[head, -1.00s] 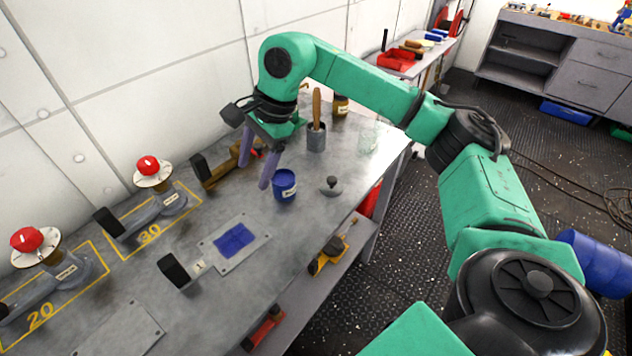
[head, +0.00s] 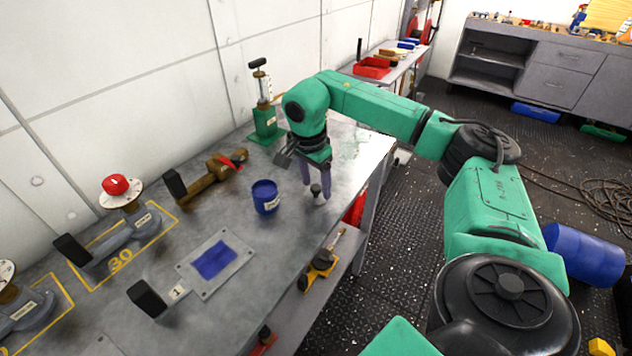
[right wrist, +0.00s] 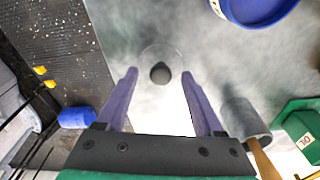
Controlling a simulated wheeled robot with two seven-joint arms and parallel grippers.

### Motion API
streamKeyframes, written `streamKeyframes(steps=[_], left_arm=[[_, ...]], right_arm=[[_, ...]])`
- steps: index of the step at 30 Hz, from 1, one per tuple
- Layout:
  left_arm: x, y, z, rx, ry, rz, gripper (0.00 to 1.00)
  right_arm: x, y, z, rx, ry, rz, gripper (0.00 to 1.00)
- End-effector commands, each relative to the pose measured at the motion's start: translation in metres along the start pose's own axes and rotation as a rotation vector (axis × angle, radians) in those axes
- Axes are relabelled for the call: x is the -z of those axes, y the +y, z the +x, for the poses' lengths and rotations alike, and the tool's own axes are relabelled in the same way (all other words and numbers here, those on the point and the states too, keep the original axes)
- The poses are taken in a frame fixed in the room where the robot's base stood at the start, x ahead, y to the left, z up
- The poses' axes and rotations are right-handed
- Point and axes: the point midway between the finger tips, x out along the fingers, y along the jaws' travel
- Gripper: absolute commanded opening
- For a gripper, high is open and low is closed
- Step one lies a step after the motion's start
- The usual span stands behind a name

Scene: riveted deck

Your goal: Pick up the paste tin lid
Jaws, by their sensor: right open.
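The paste tin lid (head: 317,190) is a small grey lid with a dark round knob, lying on the grey bench right of the open blue paste tin (head: 265,197). My right gripper (head: 316,186) is open, with its purple fingers pointing down around the lid. In the right wrist view the lid's dark knob (right wrist: 160,72) sits between the two fingertips of the gripper (right wrist: 159,76), with a gap on both sides. The disc around the knob is faint there. The blue tin (right wrist: 262,18) is at the top right. My left gripper is out of view.
A green press (head: 266,125) stands behind the gripper. A plate with a blue patch (head: 214,260) lies nearer. The bench's edge is close on the right.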

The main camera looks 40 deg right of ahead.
Motion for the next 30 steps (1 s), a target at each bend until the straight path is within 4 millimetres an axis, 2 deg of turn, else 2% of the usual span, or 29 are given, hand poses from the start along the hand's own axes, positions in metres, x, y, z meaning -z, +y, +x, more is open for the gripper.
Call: streamKeyframes(steps=[6,8,9,11,12,23,26,30], left_arm=[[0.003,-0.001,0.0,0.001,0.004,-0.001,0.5],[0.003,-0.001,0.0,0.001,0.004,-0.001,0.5],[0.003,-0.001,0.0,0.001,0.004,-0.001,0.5],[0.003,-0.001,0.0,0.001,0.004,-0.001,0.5],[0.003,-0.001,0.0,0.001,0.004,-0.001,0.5],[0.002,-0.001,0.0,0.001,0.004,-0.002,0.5],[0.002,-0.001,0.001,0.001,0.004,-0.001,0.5],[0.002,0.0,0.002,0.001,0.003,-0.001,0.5]], right_arm=[[0.0,0.0,0.003,0.002,0.0,0.001,0.69],[0.0,0.0,0.003,0.002,0.0,0.001,0.46],[0.0,0.0,0.003,0.002,0.0,0.001,0.31],[0.0,0.0,0.003,0.001,0.0,0.001,0.08],[0.0,0.0,0.003,0.001,0.0,0.001,0.0],[0.0,0.0,0.001,0.002,0.0,0.001,0.0],[0.001,-0.001,-0.004,0.004,-0.001,0.001,0.0],[0.003,-0.001,-0.026,0.006,-0.001,0.001,0.0]])
